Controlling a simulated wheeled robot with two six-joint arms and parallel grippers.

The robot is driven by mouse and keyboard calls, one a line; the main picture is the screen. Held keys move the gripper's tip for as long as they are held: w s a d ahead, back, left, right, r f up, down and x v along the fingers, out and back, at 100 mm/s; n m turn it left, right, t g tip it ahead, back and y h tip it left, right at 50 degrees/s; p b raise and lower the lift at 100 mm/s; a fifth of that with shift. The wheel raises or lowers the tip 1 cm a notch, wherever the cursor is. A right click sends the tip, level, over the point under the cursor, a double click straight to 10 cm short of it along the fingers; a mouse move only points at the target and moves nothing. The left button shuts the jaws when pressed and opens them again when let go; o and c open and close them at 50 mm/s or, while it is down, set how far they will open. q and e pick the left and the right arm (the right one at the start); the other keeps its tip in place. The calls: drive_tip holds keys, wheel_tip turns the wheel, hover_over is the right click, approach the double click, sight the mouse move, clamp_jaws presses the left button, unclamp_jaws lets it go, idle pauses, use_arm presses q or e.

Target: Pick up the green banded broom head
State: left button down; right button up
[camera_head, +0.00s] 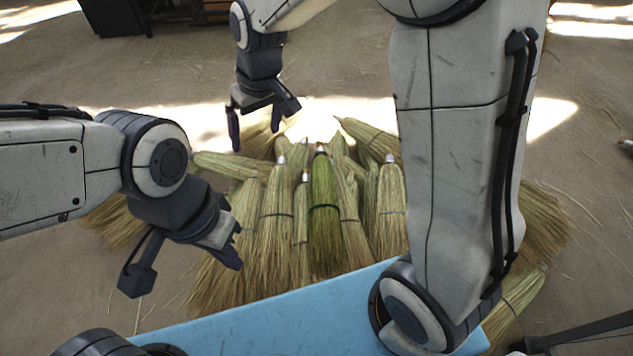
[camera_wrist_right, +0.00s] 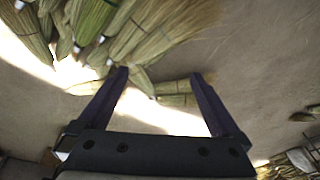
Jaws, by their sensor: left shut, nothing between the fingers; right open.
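Several straw broom heads lie fanned out on the ground in the middle of the head view. A greener broom head (camera_head: 324,180) lies at their centre, with a dark green band around its middle and a pale tip pointing away from me. My left gripper (camera_head: 230,257) is shut and empty, to the left of it, over the left broom heads. My right gripper (camera_head: 258,128) is open and empty, beyond the tips and to the left. In the right wrist view its two fingers (camera_wrist_right: 160,82) are spread apart, with broom heads beyond them at the upper left.
Another broom head (camera_head: 390,190) with a bluish band lies to the right of the green one. A light blue flat surface (camera_head: 270,318) is in front. My right arm covers the right side of the broom pile. Sunlit bare ground (camera_head: 150,110) lies behind the pile.

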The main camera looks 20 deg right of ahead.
drive_tip(key=w+d+f+m+b, duration=0.1)
drive_tip(key=w+d+f+b, duration=0.3)
drive_tip(key=f, duration=0.3)
drive_tip(key=w+d+f+t+b, duration=0.1)
drive_tip(key=w+d+f+b, duration=0.1)
drive_tip(key=w+f+b, duration=0.35)
drive_tip(key=w+d+f+m+b, duration=0.1)
drive_tip(key=w+d+f+b, duration=0.2)
drive_tip(key=w+f, duration=0.35)
drive_tip(key=m+t+h+b, duration=0.1)
drive_tip(key=m+t+b, duration=0.1)
drive_tip(key=b, duration=0.9)
approach(322, 161)
drive_tip(key=shift+w+a+f, duration=0.5)
drive_tip(key=shift+w+f, duration=0.05)
drive_tip(key=shift+f, duration=0.15)
drive_tip(key=b+x, duration=0.2)
drive_tip(key=x, duration=0.2)
drive_tip(key=shift+d+f+b, duration=0.35)
drive_tip(key=shift+f+b, duration=0.05)
drive_tip(key=shift+f, duration=0.05)
drive_tip(key=shift+w+f, duration=0.3)
drive_tip(key=shift+f, duration=0.15)
drive_tip(key=b+x, duration=0.4)
drive_tip(key=shift+s+d+f, duration=0.1)
drive_tip(key=shift+w+f+b, duration=0.25)
drive_tip(key=shift+f+b, duration=0.1)
drive_tip(key=shift+f, duration=0.05)
drive_tip(key=shift+r, duration=0.1)
